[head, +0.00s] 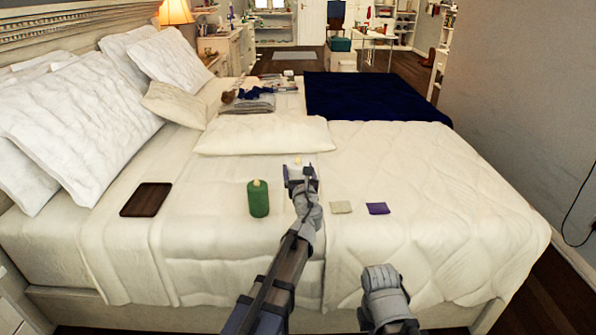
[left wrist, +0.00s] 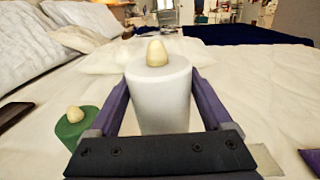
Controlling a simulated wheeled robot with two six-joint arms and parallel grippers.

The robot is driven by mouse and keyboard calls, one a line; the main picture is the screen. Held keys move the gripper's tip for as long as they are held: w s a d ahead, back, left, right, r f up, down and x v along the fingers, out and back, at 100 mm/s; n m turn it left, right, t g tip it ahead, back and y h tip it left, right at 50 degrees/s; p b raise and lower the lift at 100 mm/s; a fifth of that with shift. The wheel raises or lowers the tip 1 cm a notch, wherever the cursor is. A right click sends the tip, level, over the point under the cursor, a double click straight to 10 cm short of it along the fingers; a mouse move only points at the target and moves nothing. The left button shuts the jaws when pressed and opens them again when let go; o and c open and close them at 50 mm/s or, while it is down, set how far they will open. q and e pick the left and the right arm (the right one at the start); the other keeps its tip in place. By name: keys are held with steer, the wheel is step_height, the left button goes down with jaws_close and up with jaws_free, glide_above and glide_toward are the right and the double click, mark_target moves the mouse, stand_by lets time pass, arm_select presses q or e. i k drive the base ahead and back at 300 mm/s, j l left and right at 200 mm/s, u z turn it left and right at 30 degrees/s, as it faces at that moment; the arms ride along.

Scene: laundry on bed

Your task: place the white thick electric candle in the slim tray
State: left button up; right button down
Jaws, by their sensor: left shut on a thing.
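The white thick electric candle (left wrist: 161,98) stands upright between the two fingers of my left gripper (left wrist: 161,110) in the left wrist view. The fingers are shut on its sides. In the head view my left gripper (head: 301,174) hides most of the candle, and only its tip (head: 297,161) shows above. I cannot tell whether its base touches the bed. The slim tray (head: 147,200), dark brown and flat, lies empty on the bed at the left. My right gripper (head: 381,280) is low at the bed's front edge; its fingers cannot be made out.
A green candle (head: 258,198) stands on the bed between the tray and my left gripper. A beige square (head: 341,207) and a purple square (head: 377,208) lie to the right. A pillow (head: 264,135) lies behind. The bedspread between tray and green candle is clear.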

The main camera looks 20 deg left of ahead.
mark_target(151, 192)
steer(key=j, duration=0.75)
steer(key=i+j+u, duration=0.1)
steer(key=j, duration=0.7)
